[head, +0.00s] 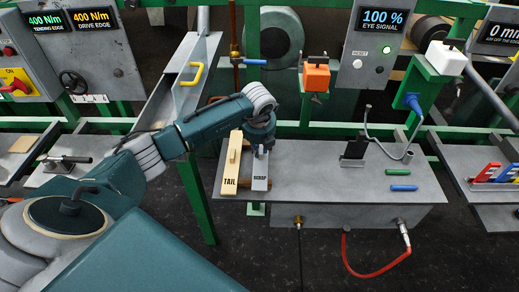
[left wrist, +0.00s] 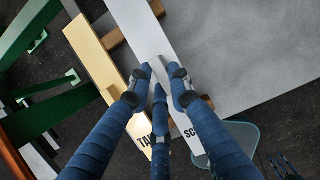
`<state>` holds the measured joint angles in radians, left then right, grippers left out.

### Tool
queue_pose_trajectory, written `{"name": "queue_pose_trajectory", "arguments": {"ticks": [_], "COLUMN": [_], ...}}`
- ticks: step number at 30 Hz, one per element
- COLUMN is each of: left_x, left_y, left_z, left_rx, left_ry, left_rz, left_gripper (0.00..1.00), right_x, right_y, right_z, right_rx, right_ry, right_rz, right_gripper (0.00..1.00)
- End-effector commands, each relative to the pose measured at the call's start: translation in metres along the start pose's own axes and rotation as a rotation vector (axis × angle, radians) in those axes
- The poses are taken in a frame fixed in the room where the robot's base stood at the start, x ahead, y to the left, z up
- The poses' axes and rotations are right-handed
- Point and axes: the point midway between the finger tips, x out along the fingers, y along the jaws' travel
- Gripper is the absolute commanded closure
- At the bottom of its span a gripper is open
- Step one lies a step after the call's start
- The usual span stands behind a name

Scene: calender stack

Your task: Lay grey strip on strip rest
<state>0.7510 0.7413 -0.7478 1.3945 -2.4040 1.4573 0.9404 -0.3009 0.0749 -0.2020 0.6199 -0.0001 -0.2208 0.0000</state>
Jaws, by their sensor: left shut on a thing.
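The grey strip (head: 260,178), with dark lettering at its near end, is at the left end of a grey bench. It shows in the left wrist view (left wrist: 150,42) too. My left gripper (head: 260,148) is over it, shut on it, its fingers (left wrist: 163,82) on the strip. A tan strip marked TAIL (head: 232,165) lies beside it on the left. Brown wooden bars, seemingly the strip rest (head: 233,191), cross under both strips. I cannot tell whether the grey strip touches the bars or is just above them. My right gripper is not in view.
The grey bench (head: 320,184) is clear right of the strips. Farther right are a dark stand (head: 355,150), a bent grey tube (head: 385,145), and green (head: 398,172) and blue (head: 403,187) sticks. A green post (head: 199,190) stands left of the bench.

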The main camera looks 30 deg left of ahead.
Motion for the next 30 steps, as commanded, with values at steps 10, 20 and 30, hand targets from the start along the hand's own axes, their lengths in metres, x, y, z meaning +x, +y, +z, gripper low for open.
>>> {"name": "queue_pose_trajectory", "arguments": {"ticks": [10, 20, 30], "left_x": [0.015, 0.024, 0.022], "left_y": [0.000, 0.000, 0.000], "left_z": [-0.004, -0.007, -0.007], "left_rx": [0.000, 0.000, 0.000], "left_ry": [-0.002, -0.002, -0.001], "left_rz": [-0.001, 0.000, 0.000], "left_gripper": [1.00, 1.00, 0.63], "right_x": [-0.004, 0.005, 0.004], "right_y": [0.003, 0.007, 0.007], "right_z": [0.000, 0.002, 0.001], "right_rx": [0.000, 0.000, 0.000], "right_ry": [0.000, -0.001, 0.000], "right_rz": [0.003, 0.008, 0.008], "right_gripper": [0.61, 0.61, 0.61]}}
